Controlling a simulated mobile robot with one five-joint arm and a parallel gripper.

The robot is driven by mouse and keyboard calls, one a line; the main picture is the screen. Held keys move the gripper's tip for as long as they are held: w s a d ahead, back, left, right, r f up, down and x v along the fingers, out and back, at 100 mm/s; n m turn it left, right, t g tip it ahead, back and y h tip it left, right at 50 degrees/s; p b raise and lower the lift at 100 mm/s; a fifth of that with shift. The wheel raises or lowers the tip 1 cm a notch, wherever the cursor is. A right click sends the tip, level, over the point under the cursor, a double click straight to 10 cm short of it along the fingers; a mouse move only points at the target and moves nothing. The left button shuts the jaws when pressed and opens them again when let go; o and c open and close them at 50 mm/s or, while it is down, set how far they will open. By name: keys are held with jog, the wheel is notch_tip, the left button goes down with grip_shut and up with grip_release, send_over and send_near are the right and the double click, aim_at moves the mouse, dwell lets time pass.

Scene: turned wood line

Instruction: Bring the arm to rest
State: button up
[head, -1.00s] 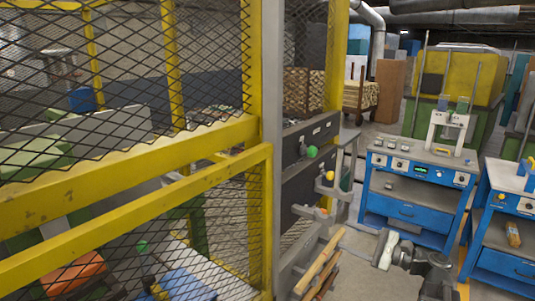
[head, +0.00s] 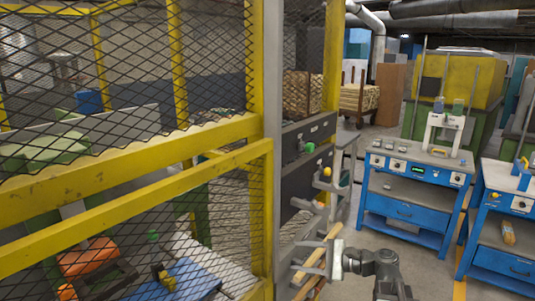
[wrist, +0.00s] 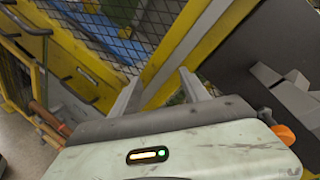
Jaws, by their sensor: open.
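My gripper (head: 335,259) shows low in the head view, right of the wooden bars, at the end of my dark arm (head: 385,272). In the wrist view the two grey fingers of my gripper (wrist: 157,85) stand apart with nothing between them. Beyond them is a yellow frame (wrist: 210,32) with mesh. I cannot tell exactly how near the fingertips are to it.
A yellow mesh fence (head: 120,168) fills the left. Wooden bars (head: 316,262) lie on a grey rack beside my gripper. A dark panel with a green ball (head: 310,147) stands behind. Blue workbenches (head: 405,212) stand at the right, with open floor before them.

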jog(key=s+a+f+n+g+h, duration=0.3)
jog(key=f+n+h, duration=0.1)
jog(key=f, duration=0.4)
jog(key=s+a+f+n+g+h, duration=0.2)
jog(key=s+f+n+h, duration=0.15)
jog(key=f, duration=0.45)
jog(key=s+d+f+n+h, duration=0.1)
jog(key=d+n+h, duration=0.1)
jog(key=d, duration=0.4)
jog(key=s+d+f+n+g+h, duration=0.1)
jog(key=d+f+n+h, duration=0.1)
jog(key=d+h, duration=0.3)
jog(key=shift+s+d+f+n, duration=0.3)
jog(key=shift+d+n, duration=0.2)
jog(key=shift+n, duration=0.25)
